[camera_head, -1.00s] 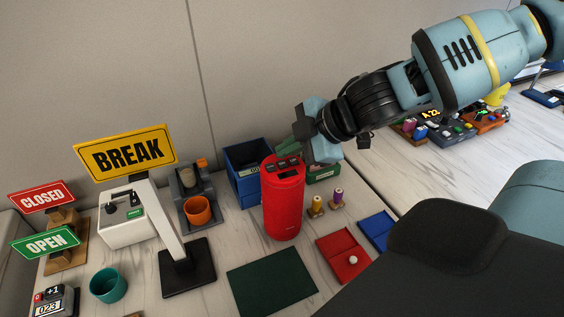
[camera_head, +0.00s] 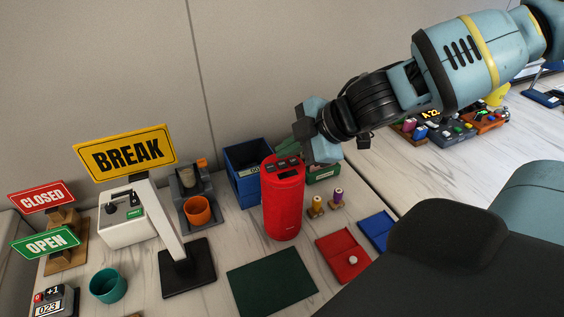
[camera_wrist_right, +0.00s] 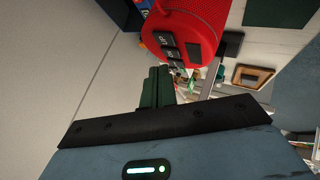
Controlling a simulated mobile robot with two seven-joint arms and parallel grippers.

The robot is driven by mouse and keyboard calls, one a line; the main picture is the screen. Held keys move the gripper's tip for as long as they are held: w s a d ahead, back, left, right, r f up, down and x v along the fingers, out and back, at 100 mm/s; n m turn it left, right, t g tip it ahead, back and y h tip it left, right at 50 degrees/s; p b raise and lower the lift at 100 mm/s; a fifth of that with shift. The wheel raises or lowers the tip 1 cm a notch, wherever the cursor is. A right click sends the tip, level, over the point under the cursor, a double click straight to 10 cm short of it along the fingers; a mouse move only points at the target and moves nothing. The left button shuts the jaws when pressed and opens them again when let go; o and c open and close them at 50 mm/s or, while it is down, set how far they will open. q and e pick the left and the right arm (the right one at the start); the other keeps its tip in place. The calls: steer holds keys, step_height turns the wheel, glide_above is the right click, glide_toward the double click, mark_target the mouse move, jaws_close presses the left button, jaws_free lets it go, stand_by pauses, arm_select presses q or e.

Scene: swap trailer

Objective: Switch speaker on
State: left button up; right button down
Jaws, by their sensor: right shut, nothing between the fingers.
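The red cylindrical speaker (camera_head: 283,205) stands upright on the white table in the head view. Its top carries dark buttons (camera_head: 282,163), which also show in the right wrist view (camera_wrist_right: 169,47). My right gripper (camera_head: 291,147) is shut and empty, with its green fingers just above and behind the speaker's top. In the right wrist view its fingers (camera_wrist_right: 155,86) are together, close beside the buttons on the red speaker (camera_wrist_right: 195,22). Whether the fingertips touch a button I cannot tell. My left gripper is not in view.
A blue bin (camera_head: 243,180) stands just behind the speaker at left. A dark green mat (camera_head: 272,282) lies in front, and a red tray (camera_head: 343,256) with a white ball lies at right. A BREAK sign (camera_head: 127,153) on a stand is at left.

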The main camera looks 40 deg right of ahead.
mark_target(288, 165)
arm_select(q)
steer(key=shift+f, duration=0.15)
arm_select(e)
steer(key=shift+f, duration=0.15)
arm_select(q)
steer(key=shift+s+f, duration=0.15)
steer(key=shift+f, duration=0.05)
arm_select(e)
steer(key=shift+f, duration=0.3)
arm_select(q)
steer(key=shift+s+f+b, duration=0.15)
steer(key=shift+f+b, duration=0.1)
steer(key=shift+b, duration=0.2)
arm_select(e)
steer(key=shift+f, duration=0.35)
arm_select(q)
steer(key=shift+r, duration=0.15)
arm_select(e)
steer(key=shift+r, duration=0.15)
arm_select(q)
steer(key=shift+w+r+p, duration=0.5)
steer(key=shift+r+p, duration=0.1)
arm_select(e)
steer(key=shift+r, duration=0.65)
